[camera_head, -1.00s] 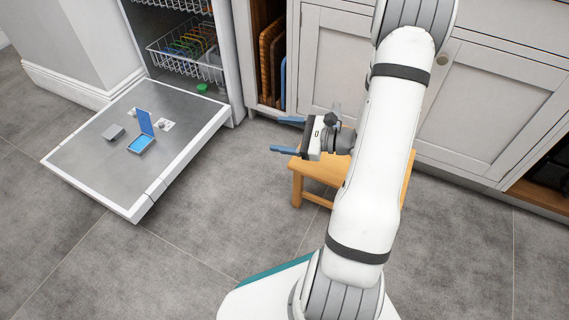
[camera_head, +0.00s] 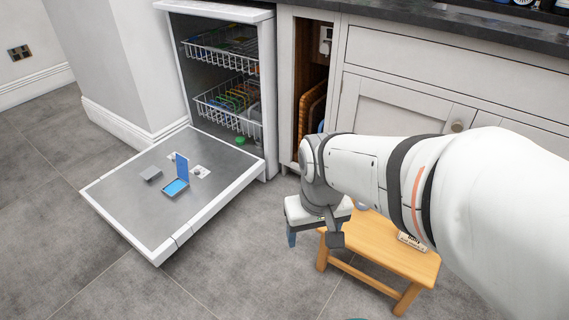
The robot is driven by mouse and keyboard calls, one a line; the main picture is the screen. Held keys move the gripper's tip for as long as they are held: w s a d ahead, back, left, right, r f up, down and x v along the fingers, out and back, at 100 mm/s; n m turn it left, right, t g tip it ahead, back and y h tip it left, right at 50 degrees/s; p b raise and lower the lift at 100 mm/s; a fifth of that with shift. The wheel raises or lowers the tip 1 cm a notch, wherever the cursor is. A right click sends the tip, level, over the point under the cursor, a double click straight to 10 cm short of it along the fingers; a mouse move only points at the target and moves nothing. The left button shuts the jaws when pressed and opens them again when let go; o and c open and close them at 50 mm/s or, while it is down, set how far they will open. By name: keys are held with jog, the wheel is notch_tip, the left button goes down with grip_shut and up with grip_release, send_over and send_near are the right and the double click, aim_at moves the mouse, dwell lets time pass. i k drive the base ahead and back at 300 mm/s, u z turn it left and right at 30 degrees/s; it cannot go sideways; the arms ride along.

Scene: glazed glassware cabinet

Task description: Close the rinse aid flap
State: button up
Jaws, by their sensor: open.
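The dishwasher door (camera_head: 137,205) is folded down, its steel inner face up. On it a blue flap (camera_head: 182,165) stands upright at the edge of a shallow compartment with a blue inside (camera_head: 175,187). A grey cover (camera_head: 151,174) lies shut to its left. I cannot read which of these is the rinse aid one. My gripper (camera_head: 312,240) is to the right of the door, well apart from the flap, pointing down with its blue fingers. It is open and holds nothing visible. One finger is partly hidden.
A wooden stool (camera_head: 385,245) stands below and right of my gripper. The dishwasher's wire racks (camera_head: 230,100) hold coloured dishes, and a green round item (camera_head: 240,140) sits by the door hinge. Cabinets (camera_head: 400,105) line the back. Floor left of and in front of the door is clear.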

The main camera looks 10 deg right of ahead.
aim_at(183, 165)
jog(key=z, duration=0.05)
jog(key=k, duration=1.1)
jog(key=u, duration=0.8)
jog(key=i, duration=2.4)
jog(key=z, duration=0.45)
jog(key=k, duration=0.75)
jog(key=z, duration=0.15)
jog(key=i, duration=0.75)
